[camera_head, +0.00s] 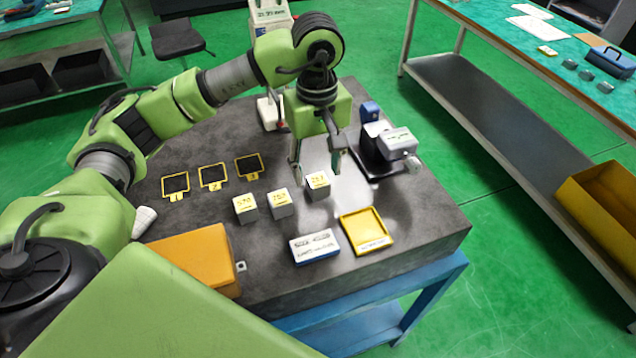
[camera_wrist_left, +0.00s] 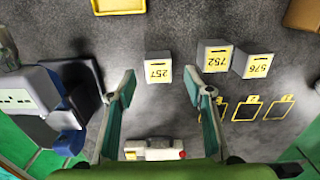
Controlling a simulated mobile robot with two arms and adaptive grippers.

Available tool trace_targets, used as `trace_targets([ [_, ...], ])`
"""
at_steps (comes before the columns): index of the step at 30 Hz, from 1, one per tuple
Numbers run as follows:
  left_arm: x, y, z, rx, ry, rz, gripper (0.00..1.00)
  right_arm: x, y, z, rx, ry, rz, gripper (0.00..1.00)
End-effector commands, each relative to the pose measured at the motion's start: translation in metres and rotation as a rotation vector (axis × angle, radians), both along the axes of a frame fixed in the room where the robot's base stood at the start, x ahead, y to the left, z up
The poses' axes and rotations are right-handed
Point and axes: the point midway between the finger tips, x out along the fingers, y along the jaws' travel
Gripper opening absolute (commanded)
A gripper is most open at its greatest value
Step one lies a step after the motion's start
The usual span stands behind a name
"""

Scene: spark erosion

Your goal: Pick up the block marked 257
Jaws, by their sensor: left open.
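The block marked 257 (camera_wrist_left: 158,71) is a pale cube with a yellow label, resting on the dark table. In the head view it is the rightmost of three cubes (camera_head: 318,189). My left gripper (camera_head: 317,172) is open above and just behind it. In the left wrist view the fingers of my left gripper (camera_wrist_left: 161,90) are spread wide, and the block lies between their lines, ahead of the tips. Nothing is held. The block marked 752 (camera_wrist_left: 212,57) stands close beside one fingertip, with the block marked 576 (camera_wrist_left: 252,64) beyond it. My right gripper is not in view.
A device (camera_head: 398,144) on a dark stand is right of the gripper. A yellow tray (camera_head: 386,244), a white-and-blue box (camera_head: 314,247) and an orange case (camera_head: 200,255) lie towards the front. Several yellow-framed black plates (camera_head: 212,177) lie at left. Bare table surrounds the blocks.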

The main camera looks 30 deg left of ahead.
Motion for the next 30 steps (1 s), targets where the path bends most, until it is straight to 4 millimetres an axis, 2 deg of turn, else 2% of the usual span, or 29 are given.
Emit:
trace_targets([
  [4,0.001,0.000,-0.019,0.001,0.007,0.000,0.47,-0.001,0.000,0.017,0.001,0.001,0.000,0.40],
  [9,0.002,0.000,-0.042,0.001,0.003,0.001,0.47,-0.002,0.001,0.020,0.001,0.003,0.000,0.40],
  [17,0.003,0.000,-0.046,0.000,0.000,0.000,0.47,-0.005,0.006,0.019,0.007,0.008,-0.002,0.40],
  [18,0.003,0.000,-0.046,0.000,0.000,0.000,0.42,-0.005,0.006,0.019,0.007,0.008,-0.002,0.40],
  [23,0.003,0.000,-0.046,0.000,0.000,0.000,0.02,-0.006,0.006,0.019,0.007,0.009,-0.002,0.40],
  [30,0.003,0.000,-0.045,0.000,0.000,0.000,0.02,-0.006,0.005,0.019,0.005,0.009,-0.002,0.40],
])
